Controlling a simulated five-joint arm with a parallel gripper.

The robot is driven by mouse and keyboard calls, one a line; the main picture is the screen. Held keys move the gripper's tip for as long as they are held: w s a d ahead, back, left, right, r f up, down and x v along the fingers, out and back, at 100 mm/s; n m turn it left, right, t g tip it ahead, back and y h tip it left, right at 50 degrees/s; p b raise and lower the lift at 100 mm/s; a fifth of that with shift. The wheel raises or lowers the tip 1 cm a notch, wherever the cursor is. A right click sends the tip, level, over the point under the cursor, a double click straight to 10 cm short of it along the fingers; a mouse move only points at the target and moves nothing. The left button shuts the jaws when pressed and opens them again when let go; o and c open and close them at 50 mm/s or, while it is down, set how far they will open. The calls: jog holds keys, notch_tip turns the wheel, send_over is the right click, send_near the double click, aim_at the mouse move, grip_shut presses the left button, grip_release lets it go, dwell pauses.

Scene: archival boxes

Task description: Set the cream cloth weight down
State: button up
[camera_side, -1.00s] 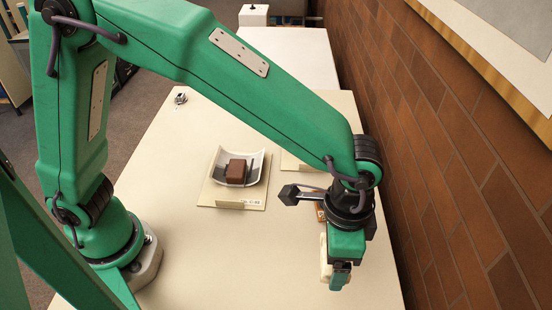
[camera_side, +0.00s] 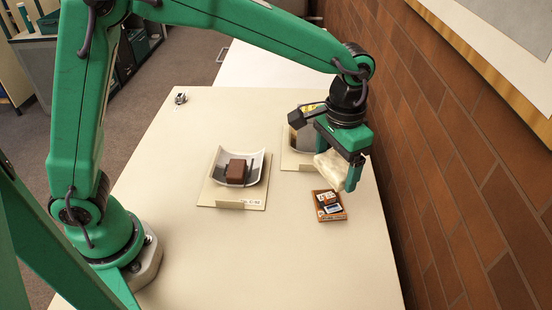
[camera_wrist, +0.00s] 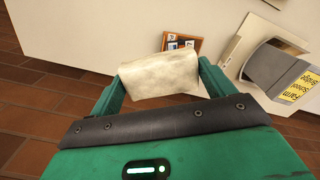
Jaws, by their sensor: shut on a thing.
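The cream cloth weight (camera_side: 331,168) is a pale, soft-looking block. My gripper (camera_side: 338,160) is shut on it and holds it up on the right side of the table. In the wrist view the cloth weight (camera_wrist: 160,75) fills the space between the two green fingers of my gripper (camera_wrist: 160,82). In the side view a finger covers part of its right side. Whether it touches anything below cannot be told for sure; it appears raised.
A wooden tray with small items (camera_side: 329,206) lies just in front, also in the wrist view (camera_wrist: 181,42). A grey holder with a yellow label (camera_wrist: 280,75) stands on a board close by. A brown block (camera_side: 236,171) rests in a white cradle (camera_side: 256,163). A brick wall (camera_side: 450,150) borders the right.

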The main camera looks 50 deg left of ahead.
jog(key=w+a+n, duration=0.3)
jog(key=a+n, duration=0.1)
jog(key=a, duration=0.6)
jog(key=w+a+n, duration=0.3)
jog(key=a+n, duration=0.1)
jog(key=a, duration=0.7)
jog(key=w+a+n, duration=0.3)
jog(key=a+n, duration=0.1)
jog(key=a, duration=0.6)
notch_tip(320, 180, down, 5)
jog(key=shift+a+f, duration=0.1)
jog(key=shift+a, duration=0.05)
send_over(248, 126)
notch_tip(248, 126, down, 7)
jog(key=shift+w+r, duration=0.1)
jog(key=shift+f, duration=2.05)
jog(key=shift+f, duration=0.15)
